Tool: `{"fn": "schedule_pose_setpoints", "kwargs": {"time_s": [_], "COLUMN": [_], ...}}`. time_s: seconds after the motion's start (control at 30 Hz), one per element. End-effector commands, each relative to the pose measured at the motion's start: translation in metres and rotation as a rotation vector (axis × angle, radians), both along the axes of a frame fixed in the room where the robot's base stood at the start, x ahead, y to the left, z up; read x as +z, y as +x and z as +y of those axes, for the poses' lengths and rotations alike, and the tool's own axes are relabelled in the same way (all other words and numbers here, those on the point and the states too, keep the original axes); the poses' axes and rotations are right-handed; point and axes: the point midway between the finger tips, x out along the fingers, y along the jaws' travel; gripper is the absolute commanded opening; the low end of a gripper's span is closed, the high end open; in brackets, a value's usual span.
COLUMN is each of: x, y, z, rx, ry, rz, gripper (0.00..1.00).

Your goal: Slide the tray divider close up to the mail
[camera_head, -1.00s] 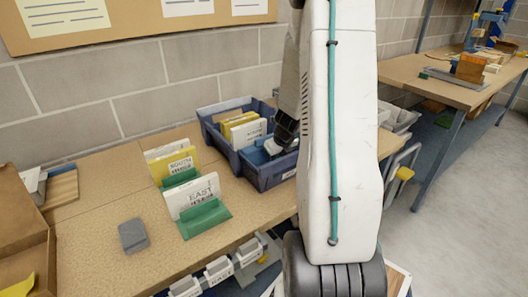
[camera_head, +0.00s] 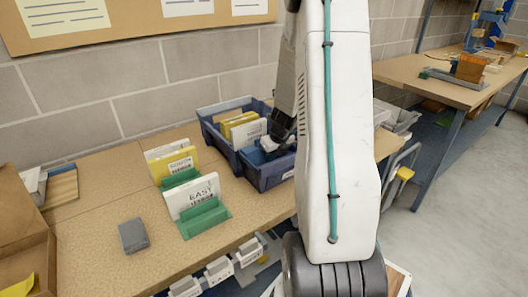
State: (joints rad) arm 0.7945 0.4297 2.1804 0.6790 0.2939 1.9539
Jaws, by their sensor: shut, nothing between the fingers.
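The blue mail tray (camera_head: 266,180) stands on the workbench beside the wall. Yellow and white mail (camera_head: 243,131) stands upright in its left part. A light blue piece, which looks like the tray divider (camera_head: 269,145), shows inside the tray to the right of the mail. My gripper (camera_head: 276,139) reaches down into the tray at this piece, with its fingers shut and nothing between them. I cannot tell whether the fingers touch the divider. My arm hides the tray's right end and part of the divider.
Green holders with cards marked NORTH (camera_head: 172,165) and EAST (camera_head: 196,196) stand left of the tray. A grey block (camera_head: 133,235) lies on the bench (camera_head: 100,265). An open cardboard box (camera_head: 22,240) is at the far left. A wall is close behind.

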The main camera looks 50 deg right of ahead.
Motion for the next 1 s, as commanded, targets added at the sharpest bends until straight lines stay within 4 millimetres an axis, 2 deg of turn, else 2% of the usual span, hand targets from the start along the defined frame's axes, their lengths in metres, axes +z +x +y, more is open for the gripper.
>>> {"fn": "schedule_pose_setpoints", "kwargs": {"time_s": [1.0], "x": [0.000], "y": [0.027], "z": [-0.007], "rx": [0.001], "ry": [0.000], "rz": [0.000], "gripper": [0.00]}}
